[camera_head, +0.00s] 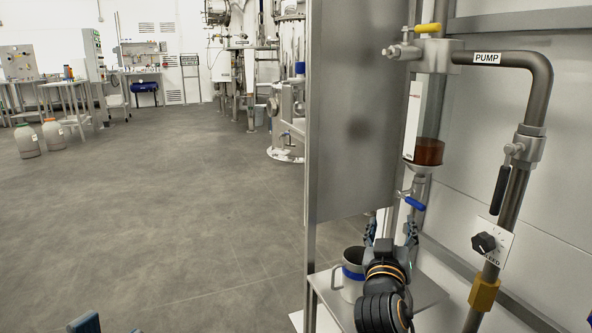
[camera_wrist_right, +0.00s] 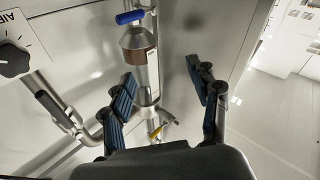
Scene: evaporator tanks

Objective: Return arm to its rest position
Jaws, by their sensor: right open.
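My right gripper (camera_head: 391,232) is open and empty. It stands above the steel shelf, beside a metal jug (camera_head: 352,283) with a blue band, apart from the blue-handled valve. In the right wrist view its two fingers (camera_wrist_right: 166,98) are spread wide with nothing between them touching. Behind them is the glass cylinder (camera_wrist_right: 146,72) with brown liquid, with a blue valve handle (camera_wrist_right: 130,18) and a yellow one (camera_wrist_right: 156,132). Only a blue tip of my left gripper (camera_head: 85,322) shows at the bottom left edge of the head view; its jaws are mostly cut off.
A tall steel panel (camera_head: 355,120) stands left of my right arm. The shelf (camera_head: 425,289) lies below.

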